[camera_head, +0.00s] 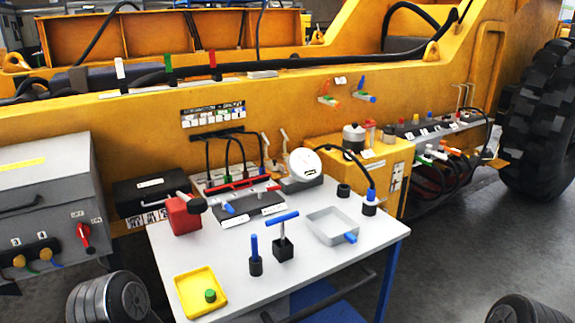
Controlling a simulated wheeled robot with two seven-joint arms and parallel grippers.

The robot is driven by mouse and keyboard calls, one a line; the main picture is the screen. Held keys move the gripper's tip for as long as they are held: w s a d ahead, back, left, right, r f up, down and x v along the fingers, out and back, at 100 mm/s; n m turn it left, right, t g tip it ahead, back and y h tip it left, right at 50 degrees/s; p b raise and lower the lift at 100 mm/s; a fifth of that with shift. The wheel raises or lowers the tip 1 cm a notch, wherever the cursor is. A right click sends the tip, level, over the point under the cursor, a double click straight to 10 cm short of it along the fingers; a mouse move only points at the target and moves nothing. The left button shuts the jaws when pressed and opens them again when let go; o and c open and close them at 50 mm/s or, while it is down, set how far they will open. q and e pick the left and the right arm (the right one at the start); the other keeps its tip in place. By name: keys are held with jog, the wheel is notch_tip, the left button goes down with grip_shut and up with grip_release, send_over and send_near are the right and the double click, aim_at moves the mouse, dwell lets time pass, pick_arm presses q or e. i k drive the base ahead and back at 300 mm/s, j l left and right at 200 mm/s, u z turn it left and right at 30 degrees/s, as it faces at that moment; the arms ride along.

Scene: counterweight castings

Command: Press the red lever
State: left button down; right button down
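A red lever (213,60) stands upright on the yellow machine's upper edge, at the right end of a row of three. A green lever (168,64) and a white lever (120,69) stand to its left. All three look about upright, and nothing touches the red one. A red rotary handle (84,236) sits on the front of the grey cabinet (42,185) at the left. Neither gripper is in view. Only rounded grey parts, which look like my arm links, show at the bottom left and bottom right corners.
A white table (320,263) in front carries a yellow tray (201,293), a red block (184,216), a blue T-handle (282,236), a grey open tray (333,226) and a white gauge (304,164). Black cables run along the machine. A large tyre (541,130) stands at the right.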

aim_at(274, 188)
jog(key=i+l+u, duration=0.15)
jog(key=u, duration=0.3)
jog(key=l+u, duration=0.45)
jog(key=i+l+u, duration=0.15)
jog(key=l, duration=0.75)
jog(key=l+u, duration=0.15)
jog(key=l, duration=0.75)
jog(key=i+l, duration=0.05)
